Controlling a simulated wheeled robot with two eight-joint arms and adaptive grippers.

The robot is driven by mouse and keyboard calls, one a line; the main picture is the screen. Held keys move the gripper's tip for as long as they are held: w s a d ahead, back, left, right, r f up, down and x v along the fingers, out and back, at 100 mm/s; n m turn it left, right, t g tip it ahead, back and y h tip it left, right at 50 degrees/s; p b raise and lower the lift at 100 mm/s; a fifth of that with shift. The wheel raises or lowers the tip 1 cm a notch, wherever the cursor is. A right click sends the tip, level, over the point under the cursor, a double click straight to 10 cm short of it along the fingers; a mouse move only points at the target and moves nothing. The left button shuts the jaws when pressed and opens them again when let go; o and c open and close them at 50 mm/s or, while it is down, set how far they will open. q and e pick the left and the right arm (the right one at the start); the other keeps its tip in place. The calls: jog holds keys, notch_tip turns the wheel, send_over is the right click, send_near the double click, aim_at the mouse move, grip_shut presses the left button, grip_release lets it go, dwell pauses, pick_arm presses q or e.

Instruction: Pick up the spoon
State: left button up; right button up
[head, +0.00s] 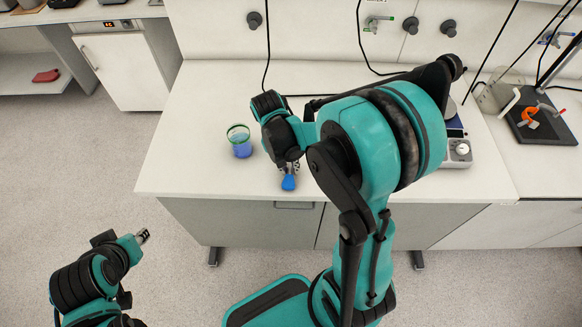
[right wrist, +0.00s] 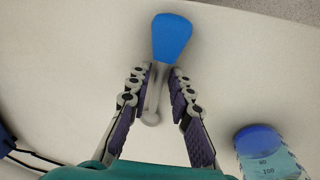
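The spoon lies on the white bench, its blue handle (head: 288,183) toward the bench's front edge. In the right wrist view the handle (right wrist: 171,38) lies beyond my fingertips, and the pale shaft and rounded end lie between the fingers. My right gripper (right wrist: 162,72) is open with its fingers on both sides of the spoon, gaps showing beside the shaft. In the head view my right gripper (head: 290,167) is low over the bench, just behind the handle. My left gripper (head: 143,236) is away from the bench, over the floor; its finger gap is too small to judge.
A glass beaker of blue liquid (head: 241,146) stands left of my right gripper and shows at the right wrist view's lower right (right wrist: 265,150). A balance (head: 457,150) stands at the bench's right. The bench's left part is clear.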

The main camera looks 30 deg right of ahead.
grip_shut()
jog(key=shift+r, duration=0.1)
